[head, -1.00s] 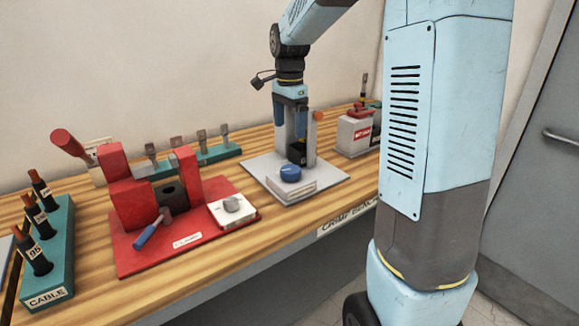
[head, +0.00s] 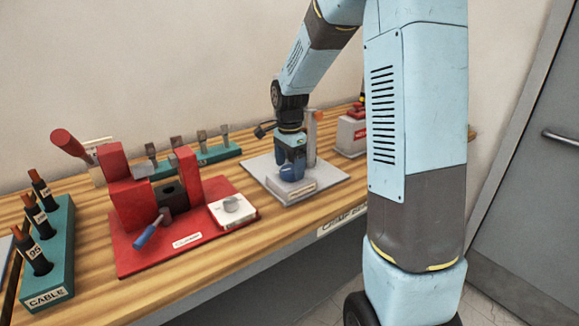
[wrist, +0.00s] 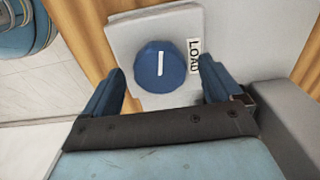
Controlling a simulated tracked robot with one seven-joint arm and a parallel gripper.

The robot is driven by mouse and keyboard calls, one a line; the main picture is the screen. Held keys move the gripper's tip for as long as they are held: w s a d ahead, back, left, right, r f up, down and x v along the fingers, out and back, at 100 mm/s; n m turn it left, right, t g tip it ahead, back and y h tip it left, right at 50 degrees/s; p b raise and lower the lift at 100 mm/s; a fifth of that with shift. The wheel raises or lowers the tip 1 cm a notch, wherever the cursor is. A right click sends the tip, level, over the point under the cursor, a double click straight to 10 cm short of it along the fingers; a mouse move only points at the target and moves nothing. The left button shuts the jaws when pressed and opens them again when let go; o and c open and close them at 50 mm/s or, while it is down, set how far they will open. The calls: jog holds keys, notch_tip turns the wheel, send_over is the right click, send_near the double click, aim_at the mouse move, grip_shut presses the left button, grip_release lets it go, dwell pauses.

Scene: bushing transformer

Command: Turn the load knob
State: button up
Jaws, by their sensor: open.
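The load knob (wrist: 160,66) is a blue faceted dial with a white line, on a light square block beside a "LOAD" label (wrist: 194,55) in the wrist view. The white line runs up and down in that picture. My gripper (wrist: 162,78) is open, with one blue finger to each side of the knob and a gap on both sides. In the head view my gripper (head: 291,172) points down over the grey plate (head: 330,181) and largely hides the knob. I cannot tell the exact height of the fingertips over it.
A grey post (head: 311,140) stands just behind my gripper on the same plate. A teal cable rack (head: 60,250) stands far left. A grey door is at the right.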

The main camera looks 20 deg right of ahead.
jog(key=shift+f, duration=0.45)
jog(key=c, duration=1)
